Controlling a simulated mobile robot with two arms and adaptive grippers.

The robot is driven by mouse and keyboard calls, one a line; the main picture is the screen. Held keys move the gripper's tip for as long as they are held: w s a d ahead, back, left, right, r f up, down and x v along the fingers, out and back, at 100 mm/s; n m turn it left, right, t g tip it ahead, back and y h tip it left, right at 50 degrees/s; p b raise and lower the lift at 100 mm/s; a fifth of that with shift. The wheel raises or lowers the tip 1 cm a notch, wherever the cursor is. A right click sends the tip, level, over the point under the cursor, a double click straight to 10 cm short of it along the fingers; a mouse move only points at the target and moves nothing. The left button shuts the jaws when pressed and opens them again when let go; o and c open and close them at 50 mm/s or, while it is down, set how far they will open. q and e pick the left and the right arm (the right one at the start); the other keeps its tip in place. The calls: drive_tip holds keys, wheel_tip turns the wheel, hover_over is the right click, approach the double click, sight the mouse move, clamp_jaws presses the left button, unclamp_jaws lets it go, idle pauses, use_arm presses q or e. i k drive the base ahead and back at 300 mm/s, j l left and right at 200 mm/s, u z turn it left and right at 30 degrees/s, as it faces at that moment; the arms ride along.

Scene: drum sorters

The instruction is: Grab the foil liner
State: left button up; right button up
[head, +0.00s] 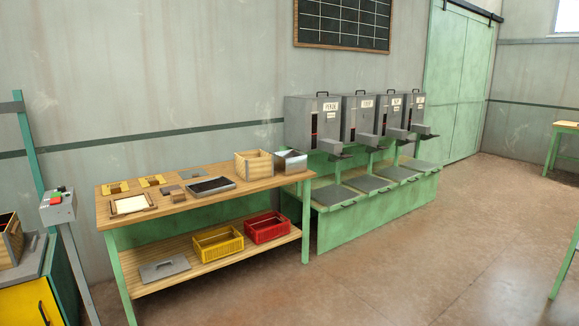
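A shiny silver, open-topped box-shaped thing (291,161), which looks like the foil liner, stands on the right end of the wooden table (225,194). It sits just right of an open wooden box (254,164), close beside it. Neither of my grippers shows in the head view.
The lower shelf holds a yellow crate (217,242) and a red crate (266,228). Grey drum machines (312,122) stand right. The front floor is clear.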

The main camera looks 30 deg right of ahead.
sight(291, 162)
drive_tip(key=i+l+z, duration=0.95)
drive_tip(key=i, duration=0.7)
drive_tip(key=i+l+z, duration=0.1)
drive_tip(key=i+z, duration=0.3)
drive_tip(key=i, duration=0.75)
